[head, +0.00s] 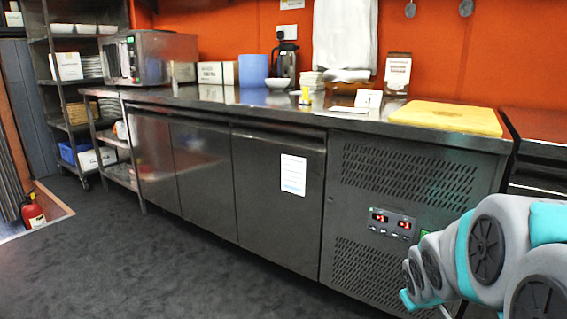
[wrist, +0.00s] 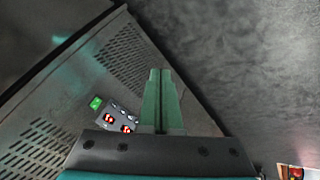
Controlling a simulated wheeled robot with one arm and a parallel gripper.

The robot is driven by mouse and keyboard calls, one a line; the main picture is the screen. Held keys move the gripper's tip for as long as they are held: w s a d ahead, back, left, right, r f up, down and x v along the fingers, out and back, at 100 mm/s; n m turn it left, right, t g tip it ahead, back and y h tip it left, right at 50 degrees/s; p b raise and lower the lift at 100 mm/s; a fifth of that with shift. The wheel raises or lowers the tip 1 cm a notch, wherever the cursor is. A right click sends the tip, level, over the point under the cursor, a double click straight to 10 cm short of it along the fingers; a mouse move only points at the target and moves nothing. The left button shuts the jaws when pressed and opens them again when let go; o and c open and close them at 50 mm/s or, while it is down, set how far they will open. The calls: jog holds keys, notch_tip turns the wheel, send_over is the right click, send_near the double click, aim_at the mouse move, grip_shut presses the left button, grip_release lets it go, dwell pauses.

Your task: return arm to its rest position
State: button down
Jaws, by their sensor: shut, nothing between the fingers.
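My gripper (wrist: 160,72) shows in the wrist view with its two green fingers pressed together and nothing between them. It is in front of the steel counter's vented panel and its red-digit control display (wrist: 118,122). In the head view my grey and teal arm is folded at the lower right, in front of the counter's right end. The gripper's fingers cannot be made out in the head view.
A long steel refrigerated counter (head: 280,190) runs along the orange wall. A yellow cutting board (head: 447,116) lies on its right end. A steel shelf rack (head: 50,95) and a red fire extinguisher (head: 33,212) stand at the left. The dark floor (head: 150,265) in front is clear.

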jog(key=s+a+r+m+g+y+p, duration=0.1)
jog(key=s+a, duration=0.6)
jog(key=s, duration=0.7)
jog(key=s+a+r+m+g+y+p, duration=0.1)
jog(key=s+a+g, duration=0.5)
jog(key=s, duration=0.8)
notch_tip(320, 180, up, 3)
jog(key=shift+a+f+m+g+y+p, duration=0.25)
jog(key=shift+a+m+y+p, duration=0.2)
jog(key=shift+p, duration=0.45)
